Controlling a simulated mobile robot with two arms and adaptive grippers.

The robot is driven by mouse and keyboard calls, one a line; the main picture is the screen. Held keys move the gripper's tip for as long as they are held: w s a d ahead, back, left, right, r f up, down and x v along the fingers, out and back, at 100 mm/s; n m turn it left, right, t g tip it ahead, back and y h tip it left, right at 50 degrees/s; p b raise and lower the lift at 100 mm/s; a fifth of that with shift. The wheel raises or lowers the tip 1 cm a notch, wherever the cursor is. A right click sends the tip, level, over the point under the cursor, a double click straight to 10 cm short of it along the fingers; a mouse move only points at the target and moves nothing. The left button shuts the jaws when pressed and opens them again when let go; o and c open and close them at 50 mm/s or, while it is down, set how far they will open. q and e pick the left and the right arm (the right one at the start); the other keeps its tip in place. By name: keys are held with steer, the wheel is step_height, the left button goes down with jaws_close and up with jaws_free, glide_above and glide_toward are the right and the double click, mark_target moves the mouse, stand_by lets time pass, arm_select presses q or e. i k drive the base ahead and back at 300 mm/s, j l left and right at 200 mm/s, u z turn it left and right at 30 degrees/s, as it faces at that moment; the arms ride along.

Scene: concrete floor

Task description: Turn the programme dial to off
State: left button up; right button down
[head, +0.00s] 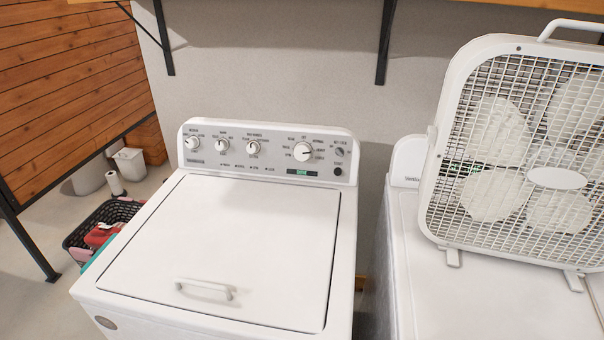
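A white top-loading washer (345,220) stands in the middle of the head view with its lid (235,240) closed. Its raised back panel carries several knobs. The largest, toward the right, looks like the programme dial (302,152); labels ring it, too small to read surely. Three smaller knobs sit to its left, among them a left knob (192,143), a middle knob (221,145) and a third knob (253,148). A small green display (303,172) is lit below the large dial. Neither of my grippers shows in the head view.
A white box fan (520,150) stands on a second white appliance (450,290) at right. A black basket (85,232) with laundry things sits on the floor at left. A wooden shelf (480,8) on black brackets hangs above. The space before the panel is clear.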

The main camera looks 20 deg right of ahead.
mark_target(303, 151)
steer(key=i+j, duration=0.1)
steer(key=j, duration=0.3)
steer(key=i+j, duration=0.15)
steer(key=j, duration=0.25)
steer(key=i+j+u, duration=0.1)
steer(key=j, duration=0.35)
steer(key=i+j, duration=0.15)
steer(key=j, duration=0.25)
